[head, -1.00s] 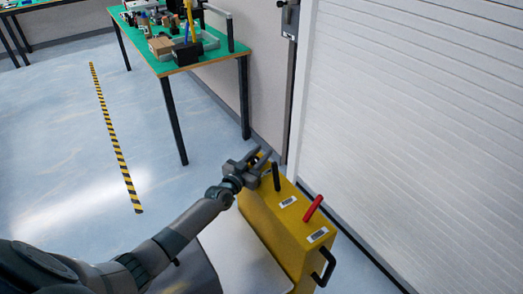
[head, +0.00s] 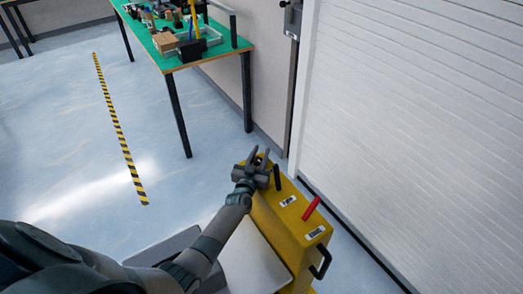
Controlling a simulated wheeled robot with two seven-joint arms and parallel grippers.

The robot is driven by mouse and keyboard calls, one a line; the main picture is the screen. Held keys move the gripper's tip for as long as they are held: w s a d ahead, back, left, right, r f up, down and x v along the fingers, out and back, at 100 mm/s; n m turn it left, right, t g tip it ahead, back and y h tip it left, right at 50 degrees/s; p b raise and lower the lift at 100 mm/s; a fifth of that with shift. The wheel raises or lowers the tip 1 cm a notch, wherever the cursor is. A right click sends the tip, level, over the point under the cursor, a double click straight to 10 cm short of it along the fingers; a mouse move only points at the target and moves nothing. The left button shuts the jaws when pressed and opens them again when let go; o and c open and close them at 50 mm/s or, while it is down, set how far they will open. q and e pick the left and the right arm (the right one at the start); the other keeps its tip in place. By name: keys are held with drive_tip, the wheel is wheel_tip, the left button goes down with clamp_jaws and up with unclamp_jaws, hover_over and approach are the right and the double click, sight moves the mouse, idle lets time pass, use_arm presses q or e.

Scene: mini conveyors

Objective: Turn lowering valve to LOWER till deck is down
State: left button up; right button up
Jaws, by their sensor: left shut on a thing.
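A yellow box unit (head: 270,215) stands on the floor by the white shutter. On its top are a black lever (head: 277,177), a red lever (head: 311,208) and white labels. My left gripper (head: 259,161) is at the far end of this top, left of the black lever. Its fingers are shut on a small dark knob, which I take for the lowering valve; the fingers mostly hide it. Any LOWER marking is not readable. A flat pale plate (head: 252,262) lies along the box's left side, partly behind my left arm; it may be the deck. My right gripper is not in view.
A black handle (head: 320,262) sticks out of the box's near end. The shutter (head: 420,130) closes off the right side. A green-topped table (head: 217,52) with several items stands at the back. The floor left of a striped tape (head: 120,130) is clear.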

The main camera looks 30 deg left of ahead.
use_arm(q)
drive_tip(key=shift+a+n+y+p, duration=0.1)
drive_tip(key=shift+n+y+p, duration=0.2)
drive_tip(key=shift+y+p, duration=0.1)
drive_tip(key=o, duration=1)
drive_tip(key=shift+o, duration=0.2)
drive_tip(key=shift+s, duration=0.1)
drive_tip(key=shift+v, duration=0.8)
drive_tip(key=b+v, duration=0.2)
drive_tip(key=v, duration=1.3)
drive_tip(key=shift+s+d+r, duration=0.2)
drive_tip(key=shift+s+d, duration=0.05)
drive_tip(key=shift+s, duration=0.1)
